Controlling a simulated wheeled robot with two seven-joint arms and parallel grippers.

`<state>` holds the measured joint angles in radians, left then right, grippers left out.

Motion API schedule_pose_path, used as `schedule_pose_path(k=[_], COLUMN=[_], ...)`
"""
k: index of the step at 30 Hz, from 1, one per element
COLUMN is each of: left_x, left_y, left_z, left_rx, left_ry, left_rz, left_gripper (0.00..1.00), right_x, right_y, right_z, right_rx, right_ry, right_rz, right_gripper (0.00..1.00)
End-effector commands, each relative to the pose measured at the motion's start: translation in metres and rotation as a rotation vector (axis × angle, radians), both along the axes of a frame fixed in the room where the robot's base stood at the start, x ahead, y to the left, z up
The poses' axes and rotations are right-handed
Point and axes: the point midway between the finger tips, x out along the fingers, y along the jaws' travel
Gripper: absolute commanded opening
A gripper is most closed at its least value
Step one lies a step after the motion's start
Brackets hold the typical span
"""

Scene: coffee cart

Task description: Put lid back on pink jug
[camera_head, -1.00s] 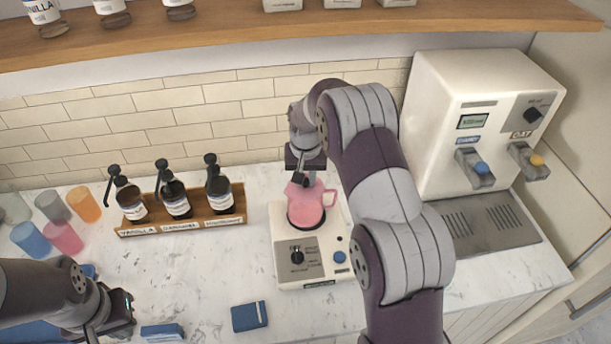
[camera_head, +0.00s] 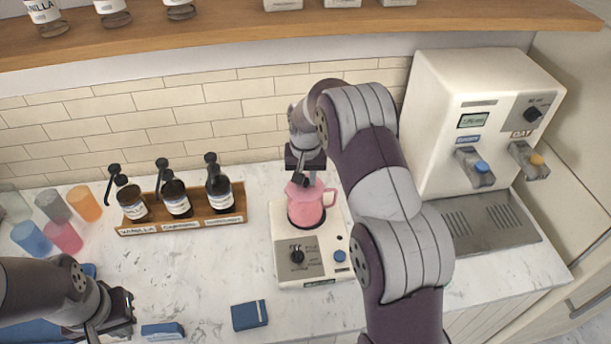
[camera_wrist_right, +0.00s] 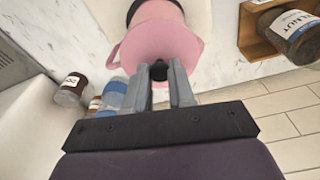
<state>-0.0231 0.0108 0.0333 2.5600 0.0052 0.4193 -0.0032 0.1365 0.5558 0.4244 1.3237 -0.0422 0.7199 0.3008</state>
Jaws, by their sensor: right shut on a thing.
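The pink jug (camera_head: 306,208) stands upright on the white blender-like base (camera_head: 285,240). My right gripper (camera_head: 303,180) is directly above the jug, pointing down. In the right wrist view its fingers (camera_wrist_right: 172,88) are shut on the dark knob (camera_wrist_right: 158,70) of the lid. The pink lid (camera_wrist_right: 153,47) is at the mouth of the jug. Whether it is fully seated or slightly raised, I cannot tell. My left gripper (camera_head: 124,308) is low at the left, away from the jug; its jaws are not clear.
A wooden rack (camera_head: 180,225) with several pump bottles stands left of the base. Coloured cups (camera_head: 62,236) are at the far left. A white dispenser (camera_head: 480,110) stands at the right. A blue box (camera_head: 249,315) lies on the front counter, with a shelf (camera_head: 240,28) above.

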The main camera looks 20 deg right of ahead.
Motion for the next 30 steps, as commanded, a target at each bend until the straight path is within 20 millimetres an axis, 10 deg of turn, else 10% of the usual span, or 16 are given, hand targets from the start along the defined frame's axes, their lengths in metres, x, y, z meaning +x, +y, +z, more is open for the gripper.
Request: schedule_pose_path(k=[13, 14, 16, 23, 25, 30], left_x=[0.0, 0.0, 0.0, 0.0, 0.0, 0.0], left_y=[0.0, 0.0, 0.0, 0.0, 0.0, 0.0], left_z=[0.0014, 0.0014, 0.0014, 0.0014, 0.0013, 0.0013], left_rx=[0.0, 0.0, 0.0, 0.0, 0.0, 0.0], left_ry=[0.0, 0.0, 0.0, 0.0, 0.0, 0.0], left_rz=[0.0, 0.0, 0.0, 0.0, 0.0, 0.0], left_gripper=[0.0, 0.0, 0.0, 0.0, 0.0, 0.0], right_x=[0.0, 0.0, 0.0, 0.0, -0.0001, 0.0], right_y=[0.0001, 0.0001, 0.0001, 0.0001, 0.0002, 0.0001], right_z=[-0.0003, -0.0003, -0.0003, -0.0003, -0.0004, -0.0003], right_rx=[0.0, 0.0, 0.0, 0.0, 0.0, 0.0], right_ry=[0.0, 0.0, 0.0, 0.0, 0.0, 0.0], right_rz=[0.0, 0.0, 0.0, 0.0, 0.0, 0.0], right_gripper=[0.0, 0.27, 0.5, 0.53, 0.76, 0.79])
